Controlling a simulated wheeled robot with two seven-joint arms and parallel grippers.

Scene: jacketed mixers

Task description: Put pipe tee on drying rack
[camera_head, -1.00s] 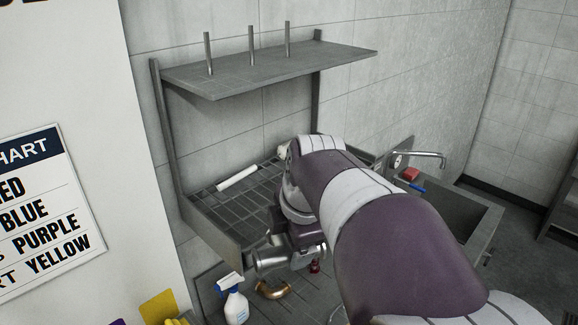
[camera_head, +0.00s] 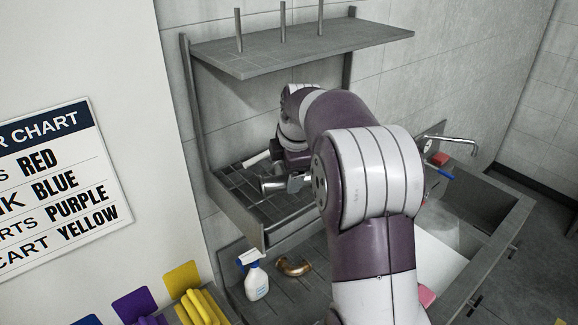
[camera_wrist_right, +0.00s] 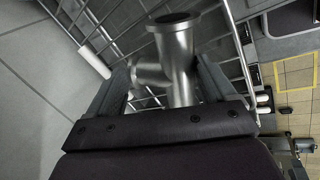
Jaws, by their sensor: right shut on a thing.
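The pipe tee (camera_wrist_right: 175,62) is shiny grey metal with a flanged end and a side branch. My right gripper (camera_wrist_right: 165,78) is shut on it, one finger on each side. In the head view the tee (camera_head: 283,184) shows as a metal tube end at my right wrist, over the drying rack (camera_head: 228,206). The rack is a grey tray with wire bars under the upper shelf. I cannot tell whether the tee touches the bars. My right arm hides the rack's right part. My left gripper is not in view.
A white cylinder (camera_head: 256,158) lies at the back of the rack. The upper shelf (camera_head: 300,48) with upright pegs hangs above my right wrist. A spray bottle (camera_head: 255,278) and a copper elbow (camera_head: 294,266) stand below the rack. A sink (camera_head: 485,205) is at the right.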

